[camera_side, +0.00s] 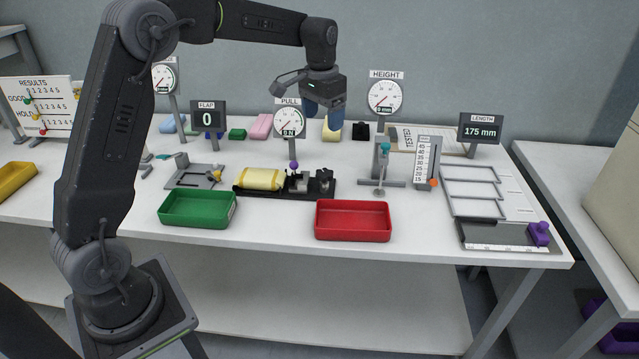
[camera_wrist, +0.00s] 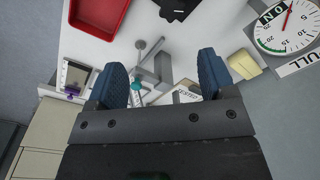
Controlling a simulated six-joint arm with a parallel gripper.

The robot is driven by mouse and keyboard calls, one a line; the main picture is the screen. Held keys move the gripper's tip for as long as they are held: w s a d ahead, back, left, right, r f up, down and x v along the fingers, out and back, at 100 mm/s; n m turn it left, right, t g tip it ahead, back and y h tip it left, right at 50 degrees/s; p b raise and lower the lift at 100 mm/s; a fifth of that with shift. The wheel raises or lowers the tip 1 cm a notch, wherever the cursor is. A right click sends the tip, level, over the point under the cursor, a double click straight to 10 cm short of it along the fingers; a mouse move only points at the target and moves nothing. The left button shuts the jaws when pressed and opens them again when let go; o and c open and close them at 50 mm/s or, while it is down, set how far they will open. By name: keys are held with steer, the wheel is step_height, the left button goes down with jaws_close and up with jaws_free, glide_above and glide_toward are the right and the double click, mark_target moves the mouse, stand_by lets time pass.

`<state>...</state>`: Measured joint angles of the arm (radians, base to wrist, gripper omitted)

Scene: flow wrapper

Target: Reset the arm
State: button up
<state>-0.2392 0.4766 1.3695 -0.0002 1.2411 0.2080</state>
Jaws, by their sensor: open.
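My gripper (camera_side: 323,118) is raised above the back middle of the white table, below the raised forearm. In the wrist view my gripper (camera_wrist: 165,85) shows two blue fingers spread apart with nothing between them. Past the fingers lie the table top and the height stand (camera_wrist: 155,72). Nothing is held. In the side view one finger partly covers a yellow pack (camera_side: 331,130) at the back of the table; I cannot tell the exact distance between them.
A green tray (camera_side: 198,222) and a red tray (camera_side: 352,236) stand at the front. A pull tester holds a yellow pack (camera_side: 260,179). Dial gauges on posts, including PULL (camera_side: 289,121) and HEIGHT (camera_side: 385,97), rise near my gripper. A length display (camera_side: 480,128) stands right.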

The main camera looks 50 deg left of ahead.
steer(key=s+d+r+t, duration=0.1)
steer(key=s+d+r, duration=0.3)
steer(key=s, duration=0.3)
steer(key=s+d+r+t, duration=0.2)
steer(key=s+d+r, duration=0.15)
steer(key=s, duration=0.45)
steer(key=s+d+f+t, duration=0.1)
steer(key=s+d+f, duration=0.1)
steer(key=s, duration=0.5)
steer(key=s+d+f+t, duration=0.1)
steer(key=s+d+f, duration=0.1)
steer(key=s, duration=0.5)
steer(key=shift+d+f, duration=0.15)
steer(key=shift+d, duration=0.05)
stand_by(0.6)
